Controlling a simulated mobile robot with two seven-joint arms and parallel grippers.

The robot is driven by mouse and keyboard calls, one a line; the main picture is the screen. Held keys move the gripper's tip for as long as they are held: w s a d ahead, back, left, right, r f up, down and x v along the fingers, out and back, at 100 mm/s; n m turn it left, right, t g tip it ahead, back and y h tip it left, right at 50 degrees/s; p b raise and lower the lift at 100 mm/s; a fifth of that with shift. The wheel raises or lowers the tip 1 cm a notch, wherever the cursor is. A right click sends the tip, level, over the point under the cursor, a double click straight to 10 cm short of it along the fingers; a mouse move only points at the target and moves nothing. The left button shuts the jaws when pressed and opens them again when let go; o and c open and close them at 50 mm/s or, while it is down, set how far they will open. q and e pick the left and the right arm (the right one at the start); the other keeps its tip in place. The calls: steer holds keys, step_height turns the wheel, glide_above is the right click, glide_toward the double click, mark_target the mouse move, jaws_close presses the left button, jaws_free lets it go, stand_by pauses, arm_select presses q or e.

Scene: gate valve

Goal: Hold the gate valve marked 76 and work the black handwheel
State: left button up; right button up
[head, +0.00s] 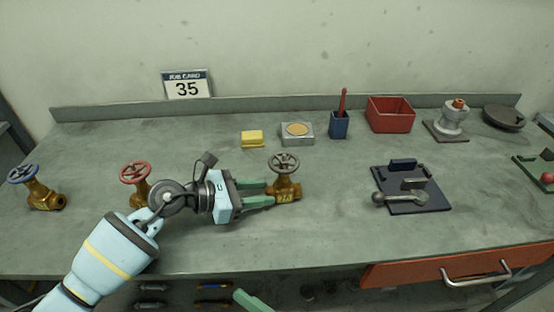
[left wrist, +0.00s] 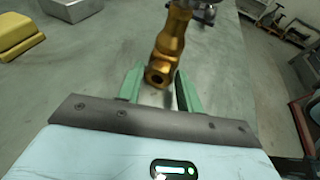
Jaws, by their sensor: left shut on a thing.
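The brass gate valve (head: 285,190) with a dark, blackish handwheel (head: 284,163) stands upright mid-bench. A small yellowish mark on its body looks like 76, but is too small to be certain. My left gripper (head: 270,193) reaches it from the left, its green fingers shut on the lower valve body. In the left wrist view the brass body (left wrist: 166,58) shows at the fingertips of the left gripper (left wrist: 158,88), and the handwheel is mostly cut off at the top. One green finger of my right gripper (head: 251,302) shows at the bottom edge of the head view.
A red-wheeled valve (head: 135,180), partly behind my left arm, and a blue-wheeled valve (head: 37,188) stand left. A job card (head: 187,85) reads 35. A dark plate with a lever (head: 411,190) lies right. A yellow block (head: 252,139) and red bin (head: 390,114) sit behind.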

steer(key=w+d+r+n+g+y, duration=0.25)
steer(key=w+d, duration=0.35)
steer(key=w, duration=0.4)
steer(key=n+g+h, duration=0.1)
steer(key=n+h, duration=0.2)
steer(key=n, duration=0.2)
glide_toward(277, 159)
steer(key=x, duration=1)
steer(key=shift+w+f, duration=0.1)
steer(key=shift+f, duration=0.2)
steer(key=c, duration=1)
steer(key=shift+o, duration=0.2)
